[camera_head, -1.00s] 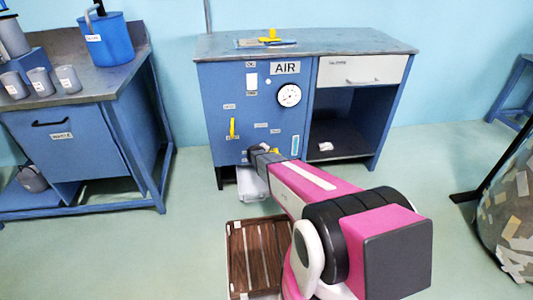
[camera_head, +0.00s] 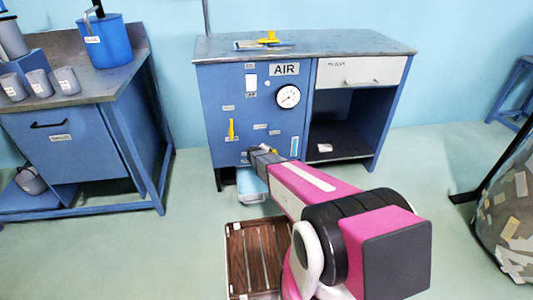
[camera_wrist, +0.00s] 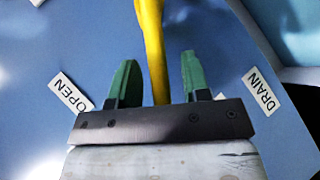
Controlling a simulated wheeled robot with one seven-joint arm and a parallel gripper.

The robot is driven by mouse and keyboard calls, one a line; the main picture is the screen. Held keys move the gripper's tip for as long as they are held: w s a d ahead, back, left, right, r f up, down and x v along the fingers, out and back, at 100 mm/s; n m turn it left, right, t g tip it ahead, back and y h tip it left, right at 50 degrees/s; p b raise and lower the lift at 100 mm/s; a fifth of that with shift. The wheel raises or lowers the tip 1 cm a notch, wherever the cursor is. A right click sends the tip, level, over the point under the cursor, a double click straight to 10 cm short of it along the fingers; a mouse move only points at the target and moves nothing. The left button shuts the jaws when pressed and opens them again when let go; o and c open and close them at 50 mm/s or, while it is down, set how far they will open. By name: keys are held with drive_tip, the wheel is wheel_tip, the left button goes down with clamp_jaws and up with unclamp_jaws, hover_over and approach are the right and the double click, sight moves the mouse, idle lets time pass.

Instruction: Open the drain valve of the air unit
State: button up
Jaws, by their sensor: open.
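The air unit (camera_head: 215,110) is a blue cabinet front with an AIR label and a round gauge (camera_head: 288,96). In the wrist view a yellow lever (camera_wrist: 152,45) runs down between my green fingertips. An OPEN label (camera_wrist: 71,95) lies to its left and a DRAIN label (camera_wrist: 262,92) to its right. My gripper (camera_wrist: 158,78) is open around the lever, with a gap on each side. In the head view my arm reaches the low part of the panel and hides most of this lever; a bit of yellow (camera_head: 273,151) shows there.
Another yellow lever (camera_head: 231,129) stands upright higher on the panel. A light blue tray (camera_head: 250,186) sits below the panel, and a brown slatted crate (camera_head: 250,262) lies on the floor in front. A workbench (camera_head: 75,150) stands at left. Open floor lies between it and the crate.

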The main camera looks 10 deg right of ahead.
drive_tip(key=v, duration=1)
drive_tip(key=shift+s+a+r, duration=0.15)
drive_tip(key=shift+s+r, duration=0.05)
drive_tip(key=shift+s, duration=0.05)
